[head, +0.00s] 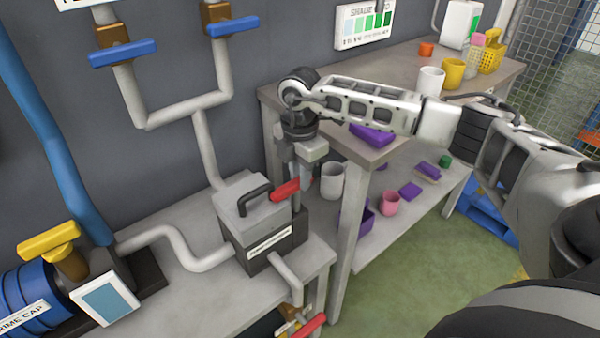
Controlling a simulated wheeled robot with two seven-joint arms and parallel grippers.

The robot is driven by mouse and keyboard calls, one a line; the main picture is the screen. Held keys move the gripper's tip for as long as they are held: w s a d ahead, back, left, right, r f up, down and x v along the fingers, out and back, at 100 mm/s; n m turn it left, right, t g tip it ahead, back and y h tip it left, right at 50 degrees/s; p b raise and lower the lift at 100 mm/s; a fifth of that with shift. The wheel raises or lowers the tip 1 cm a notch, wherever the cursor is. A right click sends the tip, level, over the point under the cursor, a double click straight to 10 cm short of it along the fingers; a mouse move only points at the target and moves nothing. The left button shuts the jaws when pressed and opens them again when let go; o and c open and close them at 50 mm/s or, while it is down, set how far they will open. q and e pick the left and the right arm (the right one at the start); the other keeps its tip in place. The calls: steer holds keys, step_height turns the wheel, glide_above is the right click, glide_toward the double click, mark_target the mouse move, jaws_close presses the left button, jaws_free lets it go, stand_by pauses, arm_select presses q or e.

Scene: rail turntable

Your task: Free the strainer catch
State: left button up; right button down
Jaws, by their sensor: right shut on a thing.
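The strainer (240,228) is a grey box with a labelled dark lower front and a black handle (256,198) on its lid. It stands on the grey bench at lower centre. The strainer catch has a red lever (286,191) at the box's right side. My right gripper (303,182) reaches down from above and is shut on the red lever near its right end. The fingers partly hide that end, so I cannot tell whether the catch is latched. The lid looks seated on the box. My left gripper is out of view.
Pipes with two blue valve handles (124,52) (233,27) rise behind. A blue cylinder (38,302) and yellow handle (50,242) are at left. A lower red handle (310,325) is below the strainer. A shelf table (392,62) holds cups and purple pieces at right.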

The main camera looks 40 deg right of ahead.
steer(key=shift+n, duration=0.3)
steer(key=n, duration=0.3)
steer(key=shift+w+a+n, duration=0.1)
steer(key=shift+w+n, duration=0.15)
steer(key=shift+n, duration=0.05)
steer(key=n, duration=0.3)
steer(key=shift+w+a+n, duration=0.1)
steer(key=shift+w+n, duration=0.05)
steer(key=shift+n, duration=0.15)
steer(key=shift+w+a+n+b, duration=0.15)
steer(key=shift+a+n+b, duration=0.1)
steer(key=shift+n, duration=1.75)
steer(key=shift+w+a+n+b, duration=0.1)
steer(key=shift+n+b, duration=0.15)
steer(key=shift+n, duration=1.75)
steer(key=c, duration=1.3)
jaws_free()
